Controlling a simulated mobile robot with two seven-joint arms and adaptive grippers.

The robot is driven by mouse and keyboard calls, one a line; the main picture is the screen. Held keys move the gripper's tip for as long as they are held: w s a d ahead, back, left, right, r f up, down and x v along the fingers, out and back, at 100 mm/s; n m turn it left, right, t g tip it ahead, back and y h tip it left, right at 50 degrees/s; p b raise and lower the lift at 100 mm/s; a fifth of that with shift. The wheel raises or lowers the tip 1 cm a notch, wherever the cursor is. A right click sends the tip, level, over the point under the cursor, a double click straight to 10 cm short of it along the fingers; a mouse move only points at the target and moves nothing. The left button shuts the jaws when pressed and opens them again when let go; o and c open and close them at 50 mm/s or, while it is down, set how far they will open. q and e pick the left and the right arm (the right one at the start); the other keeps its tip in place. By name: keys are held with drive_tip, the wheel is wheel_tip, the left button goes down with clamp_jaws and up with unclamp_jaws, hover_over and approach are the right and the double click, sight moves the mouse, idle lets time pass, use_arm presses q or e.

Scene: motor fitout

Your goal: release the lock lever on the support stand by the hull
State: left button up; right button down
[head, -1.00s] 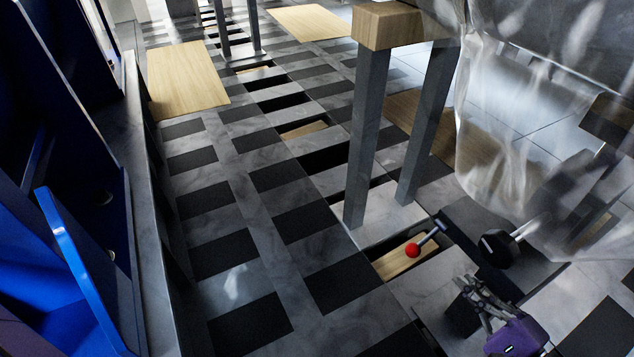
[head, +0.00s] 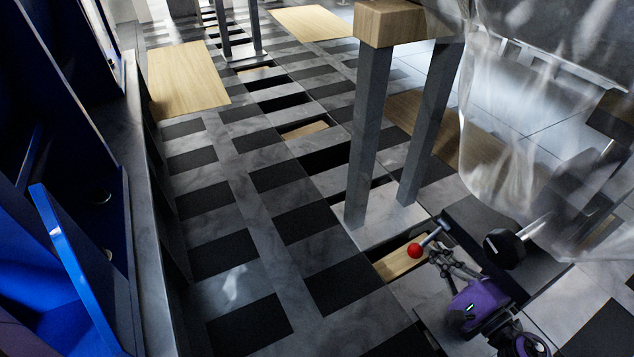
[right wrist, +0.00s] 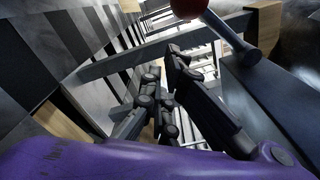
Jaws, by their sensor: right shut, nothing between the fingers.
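The lock lever (head: 431,236) is a short grey bar with a red ball knob (head: 415,250) at its left end. It sits low by the foot of the support stand (head: 366,140), which has grey posts and a wooden block on top. My right gripper (head: 438,254) is shut and empty, its fingertips close to the right of the red knob. In the right wrist view the red knob (right wrist: 188,8) is at the top edge, beyond the fingers (right wrist: 165,75), and the grey bar (right wrist: 232,36) runs right from it. I cannot tell whether they touch. My left gripper is out of view.
The pale, sheet-like hull (head: 510,150) hangs at the right. A black round knob (head: 504,249) on a shaft is right of my gripper. A blue structure (head: 70,245) stands at the left. The chequered floor (head: 250,200) between is open.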

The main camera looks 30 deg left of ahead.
drive_tip(key=shift+s+a+r, duration=0.2)
drive_tip(key=shift+s+r, duration=0.5)
drive_tip(key=shift+s, duration=0.3)
